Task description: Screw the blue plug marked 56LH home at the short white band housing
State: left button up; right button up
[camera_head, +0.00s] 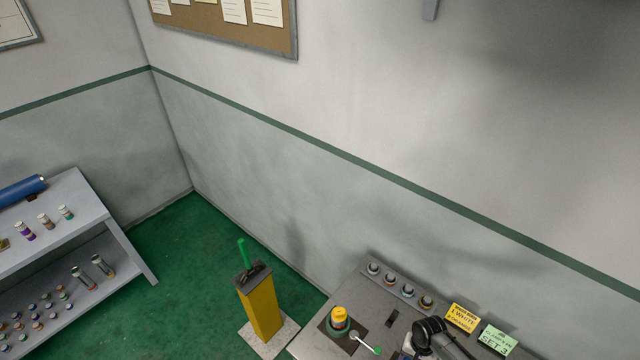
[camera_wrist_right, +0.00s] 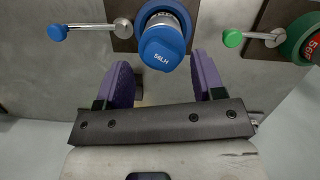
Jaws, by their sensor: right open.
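In the right wrist view, the blue plug marked 56LH (camera_wrist_right: 162,50) faces me, with its lettered end toward the gripper. It sits at a housing with a blue ring (camera_wrist_right: 160,8); a pale band shows behind its blue cap. How deep it is seated cannot be told. My right gripper (camera_wrist_right: 161,78) is open, its two purple pads to either side of the plug's near end, with gaps visible on both sides. A lever with a blue knob (camera_wrist_right: 58,32) stands left of this housing. My left gripper is not in view.
In the right wrist view, a green-ringed housing with a red-marked plug (camera_wrist_right: 312,48) and a green-knobbed lever (camera_wrist_right: 232,38) stand at right. In the head view, a bench (camera_head: 318,345) has signs (camera_head: 463,317); a yellow post (camera_head: 262,308) and plug shelf (camera_head: 85,205) stand left.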

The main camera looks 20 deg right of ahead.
jog(key=shift+f, duration=0.1)
jog(key=shift+b+x, duration=0.85)
jog(key=shift+x, duration=0.15)
jog(key=shift+w+d, duration=0.1)
jog(key=shift+d, duration=0.05)
jog(key=shift+p, duration=0.45)
